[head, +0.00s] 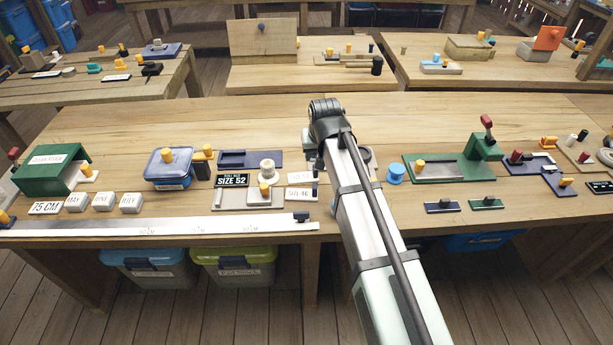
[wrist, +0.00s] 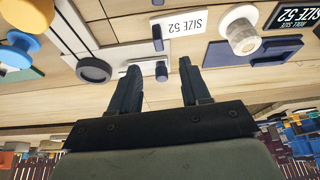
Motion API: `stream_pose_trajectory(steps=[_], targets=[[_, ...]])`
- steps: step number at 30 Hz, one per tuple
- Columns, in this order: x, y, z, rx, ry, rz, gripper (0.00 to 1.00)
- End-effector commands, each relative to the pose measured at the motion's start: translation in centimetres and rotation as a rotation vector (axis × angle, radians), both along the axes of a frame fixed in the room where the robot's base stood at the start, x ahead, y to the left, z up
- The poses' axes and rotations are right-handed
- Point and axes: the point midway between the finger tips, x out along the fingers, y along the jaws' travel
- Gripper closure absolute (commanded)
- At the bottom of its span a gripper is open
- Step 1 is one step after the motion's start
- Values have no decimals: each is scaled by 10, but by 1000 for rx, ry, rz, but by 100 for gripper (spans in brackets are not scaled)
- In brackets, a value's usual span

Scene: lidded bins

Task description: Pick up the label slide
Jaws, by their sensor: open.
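Two white label plates with small dark knobs lie on the bench left of my arm: a far one (head: 299,178) and a near one (head: 299,193). I cannot tell which is the label slide. In the wrist view, which is upside down, one plate (wrist: 184,22) reads SIZE 52 and has a dark knob at its left end. The other plate (wrist: 147,71) is partly behind a finger, its text not readable; its dark knob (wrist: 161,71) appears between my fingertips. My gripper (wrist: 159,70) is open and empty; its height above the knob is unclear. My arm hides it in the head view.
A black SIZE 52 sign (head: 232,181) and a pale spool (head: 267,168) stand left of the plates. A long ruler (head: 150,228) lies along the front edge. A blue knob (head: 395,174) and a green fixture (head: 480,147) are to the right.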

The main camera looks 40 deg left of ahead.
Motion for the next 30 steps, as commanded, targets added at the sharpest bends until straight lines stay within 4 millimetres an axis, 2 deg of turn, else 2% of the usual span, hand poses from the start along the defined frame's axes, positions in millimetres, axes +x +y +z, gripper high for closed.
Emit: stream_pose_trajectory(steps=[3, 9, 20, 30], targets=[[6, 7, -19, -2, 0, 1, 53], [13, 14, -44, 0, -2, 1, 53], [17, 19, -59, 0, -2, 1, 53], [29, 31, -95, 1, -2, 1, 53]])
